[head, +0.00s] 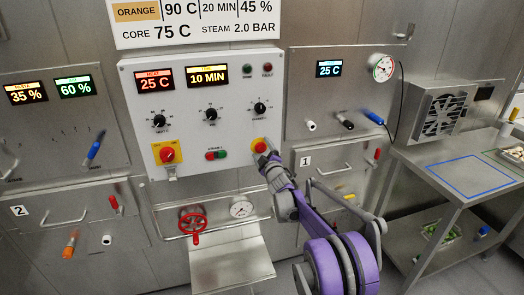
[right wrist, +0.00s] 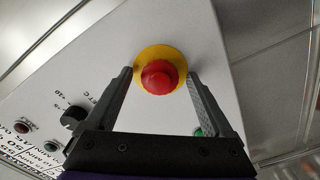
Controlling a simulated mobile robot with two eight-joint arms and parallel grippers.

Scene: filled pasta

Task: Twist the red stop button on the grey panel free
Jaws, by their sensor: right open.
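The grey panel (head: 190,115) is on the wall ahead and carries displays, knobs and buttons. The red stop button (head: 260,146) is at its lower right, on a yellow round base. In the right wrist view the red button (right wrist: 158,77) sits between and just beyond the fingertips, with the yellow base (right wrist: 176,56) around it. My right gripper (right wrist: 158,78) is open, one finger on each side of the button; I cannot tell whether either touches it. In the head view my right gripper (head: 268,158) partly covers the button's lower side. My left gripper is not in view.
Left of the button are a green-and-red rocker (head: 215,155) and a red-and-yellow switch (head: 167,153). Below are a red handwheel (head: 193,222), a gauge (head: 241,209) and a metal shelf (head: 232,268). A steel table (head: 440,150) stands at right.

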